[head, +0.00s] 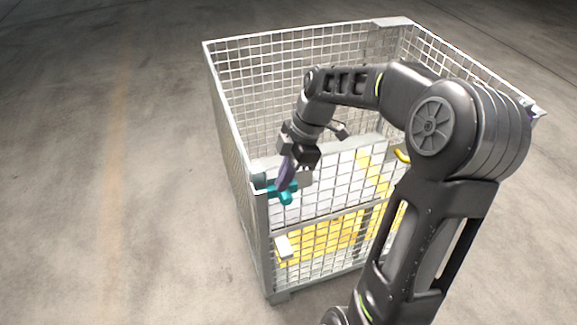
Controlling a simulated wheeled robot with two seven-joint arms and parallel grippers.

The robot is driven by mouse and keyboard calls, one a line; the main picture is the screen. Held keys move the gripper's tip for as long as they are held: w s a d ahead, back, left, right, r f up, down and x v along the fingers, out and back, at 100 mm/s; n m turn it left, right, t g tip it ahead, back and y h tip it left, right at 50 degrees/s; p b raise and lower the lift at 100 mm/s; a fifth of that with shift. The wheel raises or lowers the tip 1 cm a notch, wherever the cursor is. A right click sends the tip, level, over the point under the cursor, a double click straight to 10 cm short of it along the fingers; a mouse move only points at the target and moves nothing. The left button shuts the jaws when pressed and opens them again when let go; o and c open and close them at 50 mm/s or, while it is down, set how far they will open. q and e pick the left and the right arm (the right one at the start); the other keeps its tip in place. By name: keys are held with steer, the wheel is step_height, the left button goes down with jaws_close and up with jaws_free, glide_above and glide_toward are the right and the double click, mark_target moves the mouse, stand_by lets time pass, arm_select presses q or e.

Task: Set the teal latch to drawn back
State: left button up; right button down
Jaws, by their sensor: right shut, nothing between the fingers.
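The teal latch (286,197) is a small piece at the near left corner of the wire mesh cage (232,165), at the top of its lower front panel. My right gripper (284,186) reaches down over the cage front, with its fingers right at the latch. The fingers are shut with nothing between them. I cannot tell whether they touch the latch. The fingers partly cover the latch, so its exact setting is hard to read. My left gripper is not in view.
Yellow and white items (322,243) show behind the mesh. A yellow hooked piece (402,156) is at the front panel's right, beside my arm. A small white plate (284,246) is on the lower front. The concrete floor (100,180) left of the cage is clear.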

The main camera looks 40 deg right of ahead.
mark_target(289, 194)
steer(key=x, duration=0.4)
steer(key=shift+r, duration=0.1)
steer(key=d, duration=0.1)
steer(key=s+d, duration=0.1)
steer(key=d, duration=0.1)
steer(key=shift+d, duration=0.15)
steer(key=shift+r, duration=0.1)
